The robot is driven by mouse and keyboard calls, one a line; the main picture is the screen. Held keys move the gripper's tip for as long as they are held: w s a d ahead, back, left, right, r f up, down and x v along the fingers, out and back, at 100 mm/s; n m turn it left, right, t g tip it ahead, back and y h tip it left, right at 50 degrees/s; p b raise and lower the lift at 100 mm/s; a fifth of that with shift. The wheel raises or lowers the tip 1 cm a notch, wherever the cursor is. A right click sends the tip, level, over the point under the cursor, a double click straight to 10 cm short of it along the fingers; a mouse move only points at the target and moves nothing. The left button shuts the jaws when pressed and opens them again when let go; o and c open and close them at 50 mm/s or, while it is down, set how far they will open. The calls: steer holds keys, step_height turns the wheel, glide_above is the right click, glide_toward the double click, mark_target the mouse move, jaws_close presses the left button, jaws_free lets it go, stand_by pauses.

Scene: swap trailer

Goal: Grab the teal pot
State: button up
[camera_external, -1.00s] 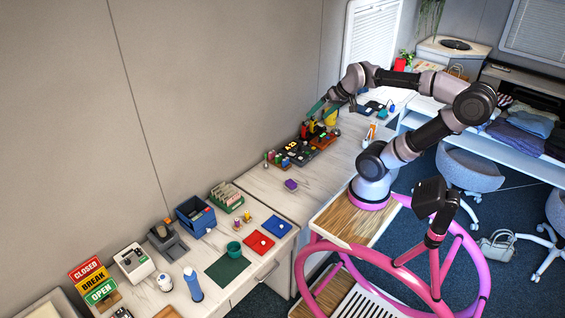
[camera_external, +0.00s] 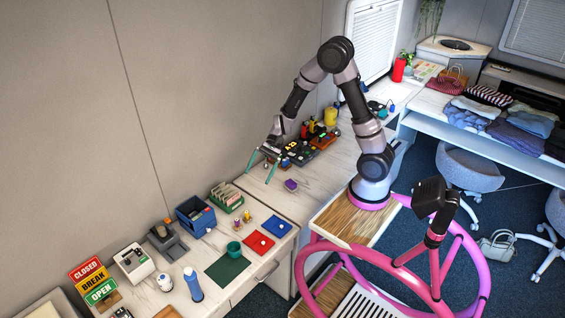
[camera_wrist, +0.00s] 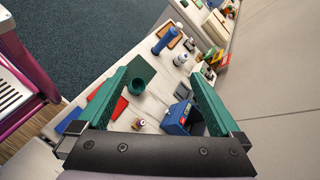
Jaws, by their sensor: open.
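The teal pot (camera_external: 234,248) is a small round cup standing upright on the counter, at the corner of a dark green mat (camera_external: 222,272). In the wrist view the pot (camera_wrist: 138,86) shows between my two fingers, nearer the left one, and is well away from them. My gripper (camera_external: 262,171) has teal fingers and is open and empty. It hangs above the back part of the counter, beyond the pot and near the tray of small coloured parts.
Red (camera_external: 259,243) and blue (camera_external: 277,226) mats lie right of the pot. A blue bin (camera_external: 195,217) stands behind it and a blue bottle (camera_external: 193,285) to its left. A small purple item (camera_external: 291,185) lies on otherwise clear counter near my gripper.

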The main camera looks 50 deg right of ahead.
steer(key=w+a+f+m+t+y, duration=0.15)
steer(key=a+f+m, duration=0.4)
steer(key=f, duration=0.85)
steer(key=m+t, duration=0.2)
steer(key=m, duration=0.3)
glide_toward(234, 249)
steer(key=r, duration=0.1)
steer(key=s, duration=0.1)
steer(key=s+r, duration=0.1)
steer(key=shift+a+r+n, duration=0.25)
steer(key=shift+a+r, duration=0.05)
steer(key=x, duration=0.4)
steer(key=shift+w+a+f, duration=0.1)
steer(key=shift+a+f, duration=0.05)
steer(key=shift+a, duration=0.15)
steer(key=shift+x, duration=2.95)
steer(key=c, duration=1.3)
